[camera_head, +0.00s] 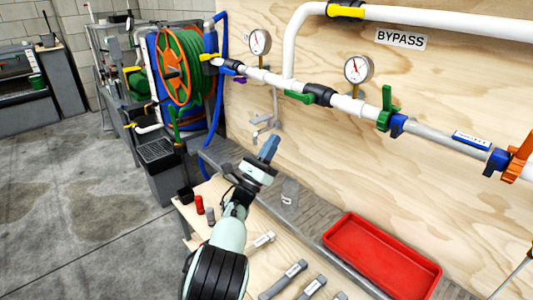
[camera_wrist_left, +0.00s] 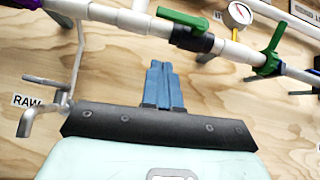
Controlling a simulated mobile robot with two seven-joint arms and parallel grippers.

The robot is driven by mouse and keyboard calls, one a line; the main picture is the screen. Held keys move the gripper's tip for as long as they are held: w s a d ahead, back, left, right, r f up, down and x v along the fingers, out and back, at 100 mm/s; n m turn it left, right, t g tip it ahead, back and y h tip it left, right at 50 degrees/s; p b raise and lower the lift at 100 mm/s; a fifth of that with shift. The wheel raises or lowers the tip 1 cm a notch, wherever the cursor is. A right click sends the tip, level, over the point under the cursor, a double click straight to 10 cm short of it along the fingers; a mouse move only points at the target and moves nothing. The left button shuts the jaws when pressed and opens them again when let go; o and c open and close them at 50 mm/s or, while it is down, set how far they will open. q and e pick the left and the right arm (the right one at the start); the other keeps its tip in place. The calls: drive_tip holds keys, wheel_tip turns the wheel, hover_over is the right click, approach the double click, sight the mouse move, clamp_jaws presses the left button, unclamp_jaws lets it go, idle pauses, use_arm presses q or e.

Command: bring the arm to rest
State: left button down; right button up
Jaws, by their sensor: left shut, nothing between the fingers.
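My left arm comes up from the bottom of the head view. My left gripper (camera_head: 269,147) is raised over the bench, with its blue fingers pointing toward the plywood wall. In the left wrist view the blue fingers (camera_wrist_left: 162,72) are together with nothing between them. The gripper is apart from the pipes, below the green-handled valve (camera_head: 300,96). That valve also shows in the left wrist view (camera_wrist_left: 185,22). My right gripper does not show in either view.
A red tray (camera_head: 345,233) sits at the right of the bench. Labelled grey parts (camera_head: 283,280) and a red cylinder (camera_head: 199,205) are on the bench. A grey tap (camera_wrist_left: 45,112) juts from the wall. Open floor (camera_head: 90,215) lies left.

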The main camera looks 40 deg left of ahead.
use_arm(q)
drive_tip(key=shift+v, duration=1.45)
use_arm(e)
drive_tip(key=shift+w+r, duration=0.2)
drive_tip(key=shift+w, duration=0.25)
use_arm(q)
drive_tip(key=shift+a, duration=0.1)
